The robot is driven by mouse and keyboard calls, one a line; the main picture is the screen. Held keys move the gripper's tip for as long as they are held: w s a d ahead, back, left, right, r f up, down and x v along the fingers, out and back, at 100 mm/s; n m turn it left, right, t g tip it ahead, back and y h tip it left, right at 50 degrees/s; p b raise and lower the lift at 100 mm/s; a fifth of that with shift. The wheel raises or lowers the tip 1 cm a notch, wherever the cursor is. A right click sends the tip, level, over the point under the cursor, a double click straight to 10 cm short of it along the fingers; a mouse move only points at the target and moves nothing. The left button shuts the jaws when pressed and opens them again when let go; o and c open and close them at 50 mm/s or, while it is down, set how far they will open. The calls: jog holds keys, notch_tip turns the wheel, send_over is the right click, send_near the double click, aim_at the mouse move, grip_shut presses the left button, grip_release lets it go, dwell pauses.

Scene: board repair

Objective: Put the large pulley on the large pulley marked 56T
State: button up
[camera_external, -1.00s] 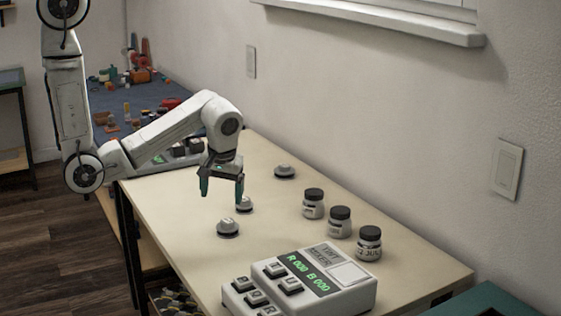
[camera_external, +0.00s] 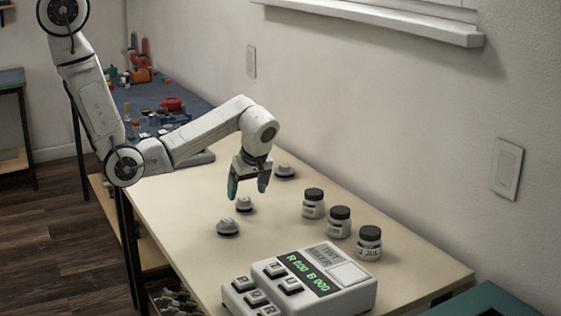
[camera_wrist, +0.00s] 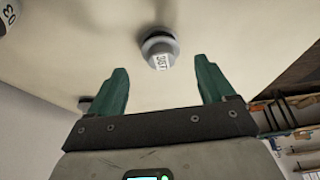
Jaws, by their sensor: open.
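I cannot make out any pulley or a 56T mark in either view. Three small grey round knob-like pieces stand on the cream table: one at the front (camera_external: 228,228), one in the middle (camera_external: 244,205) and one farther back (camera_external: 285,172). My gripper (camera_external: 247,191) is open and empty, pointing down over the table near the middle piece. In the wrist view my gripper (camera_wrist: 160,72) shows two spread teal fingers. A grey round piece with a white lettered label (camera_wrist: 160,48) shows beyond and between the fingertips, apart from them.
Three dark-lidded jars (camera_external: 339,222) stand in a row to the right. A white tint mixer (camera_external: 305,280) with buttons and green digits is at the front. A farther blue-topped table (camera_external: 160,92) holds scattered small items. The cream table (camera_external: 190,200) is bare on its left.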

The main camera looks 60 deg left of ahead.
aim_at(244, 198)
jog(key=shift+x, duration=2.35)
jog(key=shift+s, duration=0.1)
jog(key=shift+r, duration=0.1)
jog(key=c, duration=1.2)
jog(key=shift+r, duration=0.45)
notch_tip(244, 198, up, 3)
jog(key=shift+s+f, duration=0.15)
jog(key=shift+f, duration=0.05)
jog(key=s+r+p, duration=0.1)
jog(key=s+r, duration=0.2)
jog(key=s, duration=0.1)
jog(key=s+r+p, duration=0.1)
jog(key=s+r, duration=0.2)
jog(key=s, duration=0.2)
jog(key=s+d+r+p, duration=0.1)
jog(key=s+r, duration=0.2)
jog(key=s, duration=0.1)
jog(key=shift+s+r+p, duration=0.2)
jog(key=shift+s+p, duration=0.1)
